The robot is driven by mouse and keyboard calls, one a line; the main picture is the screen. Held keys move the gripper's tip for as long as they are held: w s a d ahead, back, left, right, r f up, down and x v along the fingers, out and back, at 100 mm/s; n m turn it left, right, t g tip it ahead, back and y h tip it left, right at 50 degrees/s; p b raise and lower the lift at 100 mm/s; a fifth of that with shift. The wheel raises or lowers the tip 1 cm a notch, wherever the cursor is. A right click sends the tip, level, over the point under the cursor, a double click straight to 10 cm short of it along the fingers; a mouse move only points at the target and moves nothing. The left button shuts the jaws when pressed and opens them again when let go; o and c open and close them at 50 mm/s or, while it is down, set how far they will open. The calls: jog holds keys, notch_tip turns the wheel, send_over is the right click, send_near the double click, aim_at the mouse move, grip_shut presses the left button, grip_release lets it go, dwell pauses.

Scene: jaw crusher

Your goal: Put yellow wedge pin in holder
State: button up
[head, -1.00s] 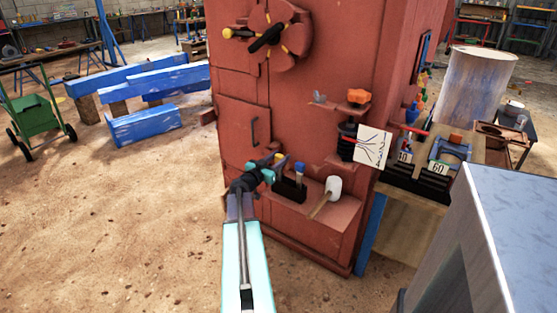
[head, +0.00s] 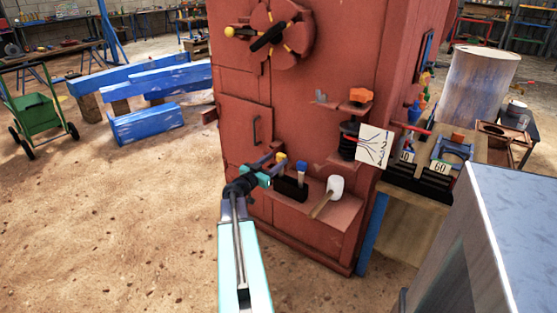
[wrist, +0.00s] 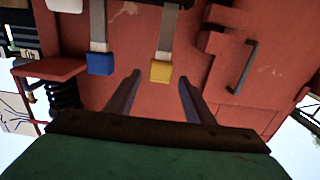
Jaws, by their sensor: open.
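The yellow wedge pin (head: 281,160) shows its yellow head above the black holder (head: 290,188) on the red machine's low shelf. A blue-headed pin (head: 301,167) stands to its right. My gripper (head: 271,161) is open and empty just left of the yellow head. In the wrist view, the yellow wedge pin (wrist: 161,71) lies ahead, its head seen between my spread fingers (wrist: 160,80). How deep the yellow pin sits is hidden.
A white mallet (head: 334,186) rests on the shelf right of the holder. A black coil and a white card (head: 373,147) are above it. A door handle (head: 256,131) sticks out above my gripper.

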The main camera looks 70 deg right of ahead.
jog(key=v, duration=0.8)
jog(key=shift+b, duration=0.4)
jog(key=w+a+f+n+t+y, duration=0.1)
jog(key=w+a+f+n+y, duration=0.3)
jog(key=a+f, duration=0.7)
jog(key=w+a+f+n+t+y, duration=0.1)
jog(key=w+a+f+n+y, duration=0.3)
jog(key=a+f, duration=0.65)
jog(key=w+a+f+n+y, duration=0.1)
jog(key=a+f+n+y, duration=0.3)
jog(key=a+f, duration=1.25)
jog(key=s+a+f+n+y, duration=0.1)
jog(key=s+a+f+n, duration=0.1)
jog(key=a, duration=0.8)
jog(key=s+a+f+n+g+y, duration=0.1)
jog(key=s+a+f+n+y, duration=0.1)
jog(key=a, duration=0.7)
jog(key=s+a+f+n+g+y, duration=0.1)
jog(key=s+a+f+n+y, duration=0.1)
jog(key=s+a+f+n, duration=0.2)
jog(key=s+a+n, duration=0.1)
jog(key=s+a, duration=0.2)
jog(key=a, duration=0.3)
jog(key=shift+s+a, duration=0.15)
jog(key=shift+a, duration=0.15)
jog(key=shift+r, duration=0.2)
